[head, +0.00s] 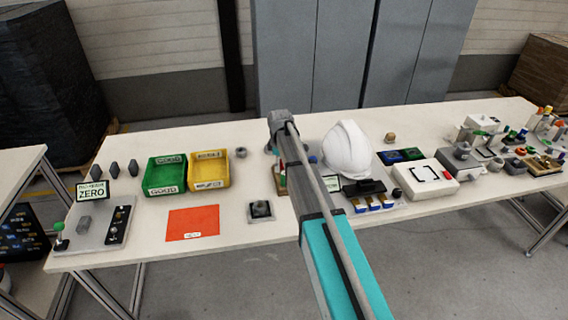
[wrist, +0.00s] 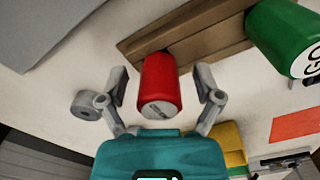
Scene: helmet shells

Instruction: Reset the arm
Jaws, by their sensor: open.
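My gripper (wrist: 163,82) is open in the wrist view, with one grey finger on each side of a red cylinder (wrist: 159,84). Gaps show between the fingers and the cylinder, so it is not gripped. The red cylinder sits at a brown wooden rack (wrist: 190,28), beside a green cylinder with a white marked end (wrist: 285,38). In the head view my arm reaches over the table (head: 225,165), and the fingers are hidden behind it. Part of the wooden rack (head: 281,181) shows beside the arm.
A white helmet shell (head: 347,150) stands right of my arm, near a white box (head: 425,177). Green (head: 165,175) and yellow (head: 209,170) bins and a red mat (head: 193,222) lie left. Several small devices crowd the right end. Grey cabinets (head: 345,55) stand behind.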

